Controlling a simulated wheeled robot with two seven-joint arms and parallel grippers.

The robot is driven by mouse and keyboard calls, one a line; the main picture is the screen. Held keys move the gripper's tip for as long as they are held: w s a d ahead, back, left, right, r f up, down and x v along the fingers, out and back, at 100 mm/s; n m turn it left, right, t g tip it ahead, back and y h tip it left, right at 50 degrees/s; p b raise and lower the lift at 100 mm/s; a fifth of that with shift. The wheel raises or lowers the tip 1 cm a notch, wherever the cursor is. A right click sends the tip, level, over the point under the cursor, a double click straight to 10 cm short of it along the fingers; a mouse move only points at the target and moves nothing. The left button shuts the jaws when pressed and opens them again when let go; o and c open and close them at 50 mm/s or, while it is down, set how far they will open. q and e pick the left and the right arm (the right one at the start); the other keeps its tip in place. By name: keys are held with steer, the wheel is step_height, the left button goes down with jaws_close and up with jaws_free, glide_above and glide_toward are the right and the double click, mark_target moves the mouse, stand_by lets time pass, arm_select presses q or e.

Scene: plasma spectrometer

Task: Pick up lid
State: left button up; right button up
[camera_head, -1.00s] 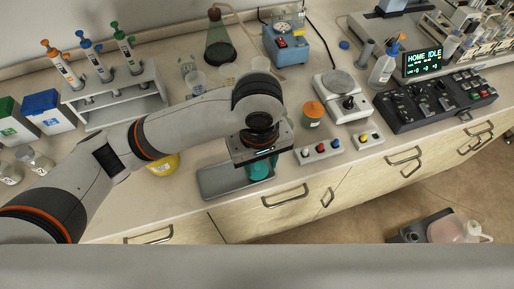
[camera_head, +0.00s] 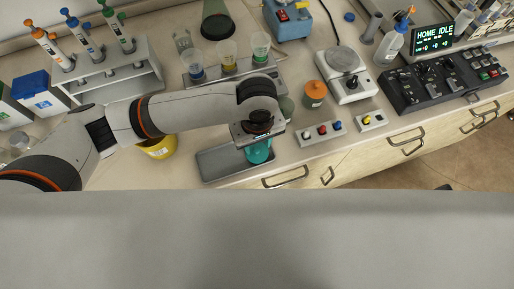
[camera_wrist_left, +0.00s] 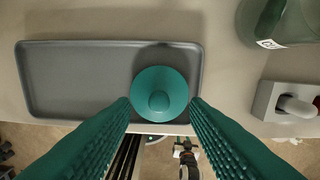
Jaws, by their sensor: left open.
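The lid (camera_wrist_left: 160,92) is a round teal disc with a central knob, in the left wrist view at the right end of a grey tray (camera_wrist_left: 75,80). My left gripper (camera_wrist_left: 160,101) is open, with its ribbed teal fingers on either side of the lid's near half. I cannot tell whether they touch it. In the head view my left gripper (camera_head: 259,152) points down at the right end of the tray (camera_head: 215,166); the lid is hidden there. My right gripper is not in view.
A green glass jar (camera_wrist_left: 288,22) stands right of the tray, with a switch box (camera_wrist_left: 285,102) nearby. An orange-lidded jar (camera_head: 315,92), a button box (camera_head: 320,132) and a yellow container (camera_head: 158,147) are around the arm. The counter's front edge lies just before the tray.

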mark_target(257, 151)
arm_select(q)
steer(key=shift+f, duration=1.3)
jaws_close()
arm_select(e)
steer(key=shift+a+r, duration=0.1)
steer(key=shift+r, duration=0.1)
arm_select(q)
steer(key=shift+r, duration=0.1)
